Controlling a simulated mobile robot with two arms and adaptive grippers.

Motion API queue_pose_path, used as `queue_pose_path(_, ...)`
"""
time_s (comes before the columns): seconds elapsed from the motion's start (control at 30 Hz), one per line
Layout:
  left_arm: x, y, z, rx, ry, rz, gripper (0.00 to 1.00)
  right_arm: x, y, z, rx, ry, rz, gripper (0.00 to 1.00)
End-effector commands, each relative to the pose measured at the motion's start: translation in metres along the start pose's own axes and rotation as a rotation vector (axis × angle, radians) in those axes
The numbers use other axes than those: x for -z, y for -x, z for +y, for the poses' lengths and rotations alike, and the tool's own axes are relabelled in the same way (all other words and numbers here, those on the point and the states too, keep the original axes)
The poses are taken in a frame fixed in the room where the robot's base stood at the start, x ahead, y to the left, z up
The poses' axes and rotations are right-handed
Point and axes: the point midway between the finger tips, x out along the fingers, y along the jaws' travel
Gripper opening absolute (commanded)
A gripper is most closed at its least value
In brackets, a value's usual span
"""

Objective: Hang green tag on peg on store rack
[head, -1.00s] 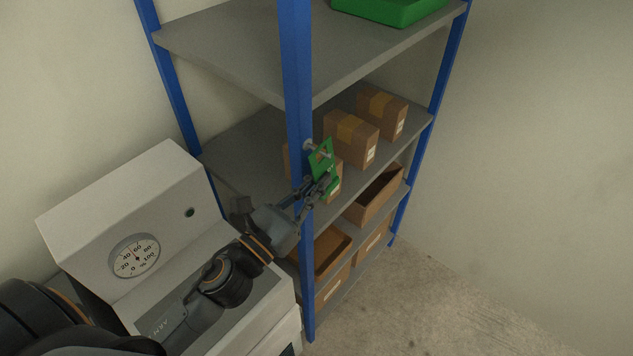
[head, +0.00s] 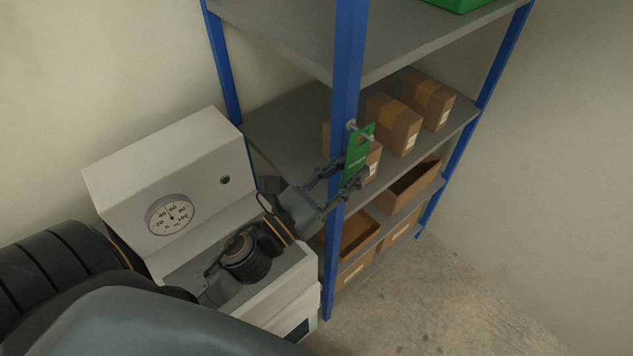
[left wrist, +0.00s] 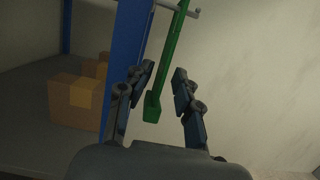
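The green tag (head: 356,163) hangs upright at the peg (head: 352,126) on the blue front post of the store rack (head: 346,60). In the left wrist view, the tag (left wrist: 165,70) reaches down from the peg (left wrist: 194,13) and its lower end sits between my fingers. My left gripper (head: 344,183) is at the tag's lower part. In the left wrist view its fingers (left wrist: 161,92) are spread, with gaps on both sides of the tag. The hole's fit on the peg is too small to make out. My right gripper is not in view.
Cardboard boxes (head: 393,124) stand on the middle shelf behind the post, and open cartons (head: 413,186) on the shelf below. A white machine with a dial (head: 170,214) stands left of the rack, under my left arm. Floor (head: 430,290) at right is clear.

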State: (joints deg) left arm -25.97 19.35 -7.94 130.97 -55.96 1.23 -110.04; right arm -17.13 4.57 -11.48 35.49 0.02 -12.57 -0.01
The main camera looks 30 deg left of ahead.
Motion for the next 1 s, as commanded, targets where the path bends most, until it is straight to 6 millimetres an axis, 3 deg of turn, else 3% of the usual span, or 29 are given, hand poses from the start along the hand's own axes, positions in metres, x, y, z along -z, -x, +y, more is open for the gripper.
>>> queue_pose_path(0.3, 0.002, 0.059, -0.001, -0.005, 0.004, 0.007, 0.32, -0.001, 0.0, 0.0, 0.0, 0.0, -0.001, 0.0)
queue_pose_path(0.5, 0.001, 0.089, -0.002, 0.0, 0.003, 0.004, 0.32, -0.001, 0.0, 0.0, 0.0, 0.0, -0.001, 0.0)
queue_pose_path(0.7, 0.0, 0.101, -0.002, 0.003, 0.0, 0.002, 0.32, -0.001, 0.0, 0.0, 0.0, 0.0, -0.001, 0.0)
queue_pose_path(1.0, 0.0, 0.101, -0.002, 0.004, 0.001, 0.001, 0.32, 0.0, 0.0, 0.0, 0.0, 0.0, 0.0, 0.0)
